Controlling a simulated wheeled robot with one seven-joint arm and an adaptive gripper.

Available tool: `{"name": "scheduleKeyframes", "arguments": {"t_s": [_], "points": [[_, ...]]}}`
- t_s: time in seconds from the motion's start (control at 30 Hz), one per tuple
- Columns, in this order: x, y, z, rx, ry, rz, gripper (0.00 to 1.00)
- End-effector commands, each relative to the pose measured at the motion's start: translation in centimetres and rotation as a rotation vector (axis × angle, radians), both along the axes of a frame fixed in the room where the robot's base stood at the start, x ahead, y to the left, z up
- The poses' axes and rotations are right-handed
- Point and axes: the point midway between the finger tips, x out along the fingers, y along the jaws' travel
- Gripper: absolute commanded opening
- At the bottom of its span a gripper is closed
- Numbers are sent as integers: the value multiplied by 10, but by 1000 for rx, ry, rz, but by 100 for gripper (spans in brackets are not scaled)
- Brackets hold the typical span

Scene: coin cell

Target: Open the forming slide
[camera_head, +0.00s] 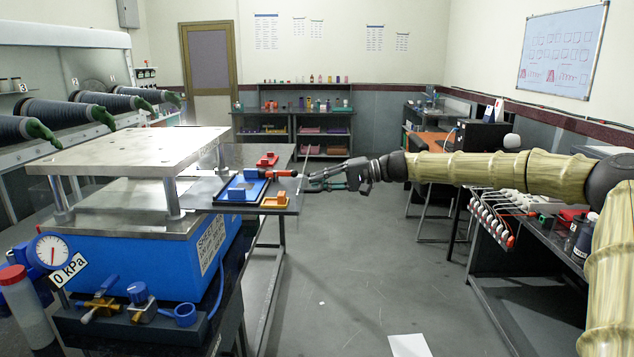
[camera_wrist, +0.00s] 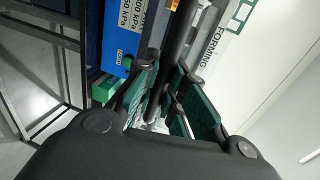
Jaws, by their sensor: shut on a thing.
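In the head view, my gripper (camera_head: 316,179) reaches in from the right to the table's right end, beside a small orange-red part (camera_head: 286,173). In the wrist view, my gripper's green-padded fingers (camera_wrist: 172,115) are closed around a dark handle bar (camera_wrist: 178,50). A white panel marked FORMING (camera_wrist: 213,45) lies right of the bar, so I take it as the forming slide's handle. A blue block with kPa labels (camera_wrist: 122,40) stands left of it. The slide's travel and its far end are hidden by the bar and fingers.
A blue tray (camera_head: 236,190), a yellow part (camera_head: 278,200) and a red part (camera_head: 267,160) sit on the dark table. A blue press with a metal plate (camera_head: 130,152) and a 0 kPa gauge (camera_head: 51,251) stands at left. The middle floor is open.

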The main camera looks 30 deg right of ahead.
Motion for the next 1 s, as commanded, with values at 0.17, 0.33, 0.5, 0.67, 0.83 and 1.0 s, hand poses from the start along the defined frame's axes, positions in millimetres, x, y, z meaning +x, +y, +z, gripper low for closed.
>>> {"name": "scheduleKeyframes", "arguments": {"t_s": [0.17,0.33,0.5,0.67,0.83,1.0], "points": [[2,-3,5,1,-6,-9,0],[2,-3,5,2,-7,-9,23],[1,-2,3,1,-4,-5,35],[1,-1,2,1,-3,-4,35],[-2,-6,4,1,-4,-3,35],[-12,-23,8,3,-3,-6,35]]}}
